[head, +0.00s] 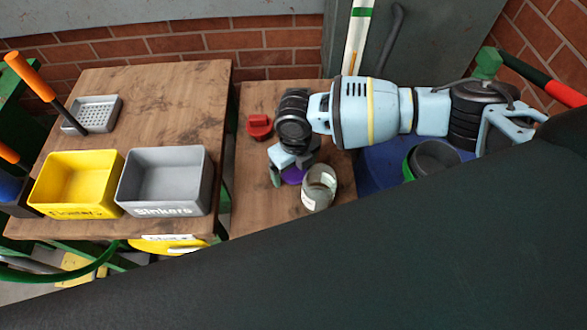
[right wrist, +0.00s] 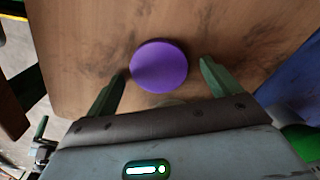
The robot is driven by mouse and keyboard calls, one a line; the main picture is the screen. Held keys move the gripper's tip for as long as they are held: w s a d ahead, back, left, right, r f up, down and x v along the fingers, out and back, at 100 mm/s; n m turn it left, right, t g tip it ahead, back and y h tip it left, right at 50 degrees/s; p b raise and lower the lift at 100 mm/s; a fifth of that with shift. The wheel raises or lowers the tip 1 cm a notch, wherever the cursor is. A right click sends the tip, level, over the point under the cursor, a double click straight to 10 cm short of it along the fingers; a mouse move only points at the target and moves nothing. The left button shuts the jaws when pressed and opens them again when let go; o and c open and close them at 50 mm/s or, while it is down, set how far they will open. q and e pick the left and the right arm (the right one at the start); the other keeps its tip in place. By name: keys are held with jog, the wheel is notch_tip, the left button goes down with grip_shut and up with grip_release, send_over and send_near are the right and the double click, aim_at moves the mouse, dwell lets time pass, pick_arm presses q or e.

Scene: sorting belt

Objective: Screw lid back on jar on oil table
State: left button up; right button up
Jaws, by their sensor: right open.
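The purple round lid (right wrist: 158,66) lies flat on the wooden oil table, seen in the right wrist view between my open fingers. It is partly hidden under my right gripper in the head view (head: 293,174). My right gripper (right wrist: 157,83) is open, with one finger on each side of the lid and a gap on both sides. The glass jar (head: 319,187) stands upright on the same table (head: 246,205), just right of the gripper, with its top open. My left gripper is not in view.
A red object (head: 259,126) sits on the oil table behind the gripper. A blue drum (head: 378,170) is right of the oil table.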

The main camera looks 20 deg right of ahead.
aim_at(293, 174)
jog(key=c, duration=1.1)
jog(key=shift+c, duration=0.5)
jog(key=shift+r, duration=0.15)
jog(key=shift+r, duration=0.65)
jog(key=shift+s+a+r, duration=0.1)
jog(key=shift+a+r, duration=0.05)
jog(key=shift+r, duration=0.4)
jog(key=shift+s+a+r, duration=0.1)
jog(key=shift+r, duration=0.4)
jog(key=s+a, duration=0.3)
jog(key=s+a+r, duration=0.1)
jog(key=s+a, duration=0.6)
jog(key=a, duration=0.1)
jog(key=shift+s+r, duration=0.15)
jog(key=shift+s, duration=0.2)
